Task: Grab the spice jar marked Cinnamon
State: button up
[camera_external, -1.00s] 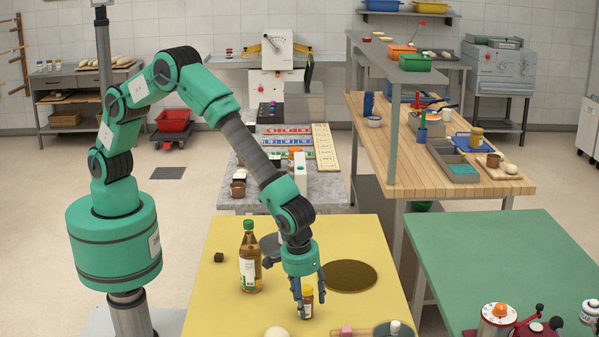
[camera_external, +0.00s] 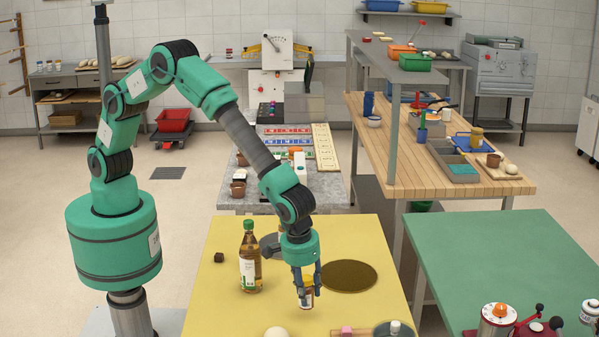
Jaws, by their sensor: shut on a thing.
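A small spice jar (camera_external: 308,298) with a brown and pale body is between the fingers of my gripper (camera_external: 305,295) above the yellow table (camera_external: 228,311). My gripper points down and is shut on the jar. The fingers cover part of it, and any writing on it is too small to read. Whether the jar's base is clear of the table is hard to tell, though it looks slightly raised.
A green-capped bottle (camera_external: 250,257) stands left of my gripper. A dark round mat (camera_external: 349,276) lies to the right. A pale ball (camera_external: 276,333), a pink block (camera_external: 346,331) and a dark round dish (camera_external: 381,330) sit near the front edge.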

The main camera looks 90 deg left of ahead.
aim_at(307, 277)
notch_tip(307, 277, up, 7)
jog(key=shift+f+p, duration=0.1)
jog(key=shift+p, duration=0.4)
dwell(0.3)
